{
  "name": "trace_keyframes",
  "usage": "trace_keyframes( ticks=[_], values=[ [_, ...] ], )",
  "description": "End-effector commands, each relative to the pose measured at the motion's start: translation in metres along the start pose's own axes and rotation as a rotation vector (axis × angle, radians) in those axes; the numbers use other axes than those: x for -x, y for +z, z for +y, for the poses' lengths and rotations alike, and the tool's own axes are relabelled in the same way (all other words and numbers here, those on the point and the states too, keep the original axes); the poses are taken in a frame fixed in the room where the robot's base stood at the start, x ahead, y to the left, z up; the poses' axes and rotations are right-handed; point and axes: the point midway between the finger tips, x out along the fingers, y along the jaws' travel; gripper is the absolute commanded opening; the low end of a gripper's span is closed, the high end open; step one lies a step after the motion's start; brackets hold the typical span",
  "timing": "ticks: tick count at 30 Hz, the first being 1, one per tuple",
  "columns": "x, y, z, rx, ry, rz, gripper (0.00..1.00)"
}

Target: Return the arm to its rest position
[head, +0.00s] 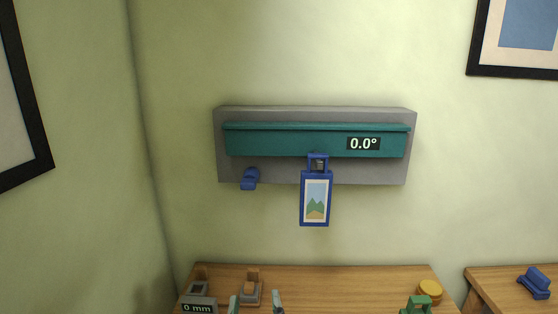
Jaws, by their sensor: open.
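My gripper (256,299) shows at the bottom edge of the head view. Only its two pale grey-green fingertips are visible, set well apart and open, with nothing seen held between them. A grey and wooden piece (250,289) on the table shows behind and between the fingertips; I cannot tell the distance between them. The rest of my arm is out of view, below the frame.
A grey wall panel (316,112) carries a teal bar reading 0.0°, a blue peg and a hanging blue-framed picture (316,222). The wooden table (345,285) holds a "0 mm" device (198,307), a green object (416,306) and a yellow round piece (430,290). Its middle looks clear.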

Motion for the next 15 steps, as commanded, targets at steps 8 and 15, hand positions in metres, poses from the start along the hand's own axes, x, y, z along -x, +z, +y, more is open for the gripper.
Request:
trace_keyframes(
  ticks=[8, 15],
  values=[
    [0.026, 0.096, 0.033, 0.084, -0.065, -0.045, 0.67],
    [0.067, 0.163, 0.062, 0.108, -0.116, -0.084, 0.67]
  ],
)
